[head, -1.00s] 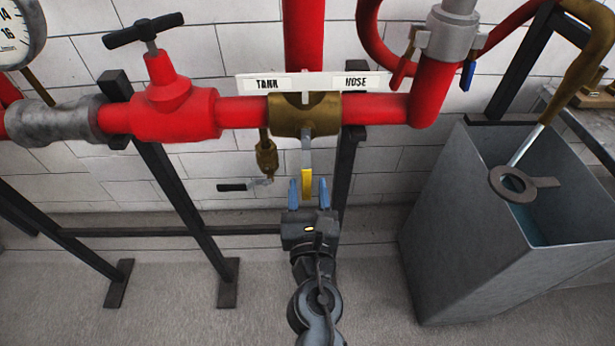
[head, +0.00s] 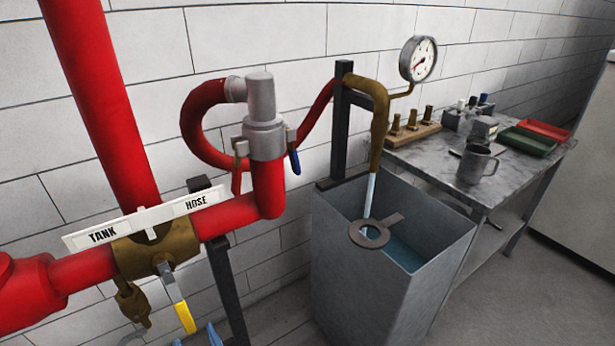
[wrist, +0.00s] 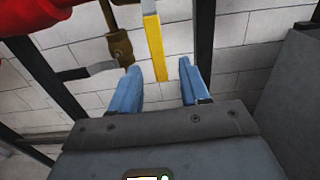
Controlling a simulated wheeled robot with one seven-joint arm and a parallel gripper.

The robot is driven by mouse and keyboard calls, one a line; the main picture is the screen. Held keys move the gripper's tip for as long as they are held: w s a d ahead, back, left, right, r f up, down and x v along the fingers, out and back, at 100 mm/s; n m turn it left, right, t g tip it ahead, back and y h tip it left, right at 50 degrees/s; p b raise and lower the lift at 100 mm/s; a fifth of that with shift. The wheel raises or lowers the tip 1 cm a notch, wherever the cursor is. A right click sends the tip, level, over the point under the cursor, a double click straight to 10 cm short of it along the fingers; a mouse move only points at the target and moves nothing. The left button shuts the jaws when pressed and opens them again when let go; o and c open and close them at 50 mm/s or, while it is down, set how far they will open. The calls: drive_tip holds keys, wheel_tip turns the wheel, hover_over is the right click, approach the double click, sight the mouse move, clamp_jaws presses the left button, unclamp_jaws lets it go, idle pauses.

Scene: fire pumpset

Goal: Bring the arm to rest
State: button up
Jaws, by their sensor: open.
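My gripper (wrist: 160,85) is open in the wrist view, its two blue fingers apart with nothing between them. The yellow-ended lever (wrist: 155,48) hangs just beyond the fingertips, apart from them. In the head view only the blue fingertips of my gripper (head: 200,338) show at the bottom edge, below the yellow lever handle (head: 184,316). The lever hangs from a brass valve (head: 155,247) under the TANK and HOSE sign (head: 148,218). The rest of my arm is out of the head view.
A grey open tank (head: 350,260) of water stands to the right. Beyond it is a metal table (head: 425,157) with a mug (head: 476,165) and trays. Red pipe (head: 95,266) and a black post (head: 228,285) stand near my gripper.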

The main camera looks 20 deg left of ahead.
drive_tip(key=s+d+f+m+t+h, duration=0.1)
drive_tip(key=s+d+m+h, duration=0.3)
drive_tip(key=d+m, duration=0.85)
drive_tip(key=s+d+f+m+t+h, duration=0.2)
drive_tip(key=s+d+m, duration=0.4)
drive_tip(key=d+m, duration=0.7)
drive_tip(key=s+d+r+m+h, duration=0.3)
drive_tip(key=s+d+r+m, duration=0.3)
drive_tip(key=d+m, duration=0.4)
drive_tip(key=s+d+r+m+h, duration=0.4)
drive_tip(key=s+d+r+m, duration=0.2)
drive_tip(key=d+m, duration=0.4)
drive_tip(key=shift+s+d+r+h, duration=0.3)
drive_tip(key=shift+s+d, duration=0.1)
drive_tip(key=shift+s, duration=0.35)
drive_tip(key=shift+m, duration=0.25)
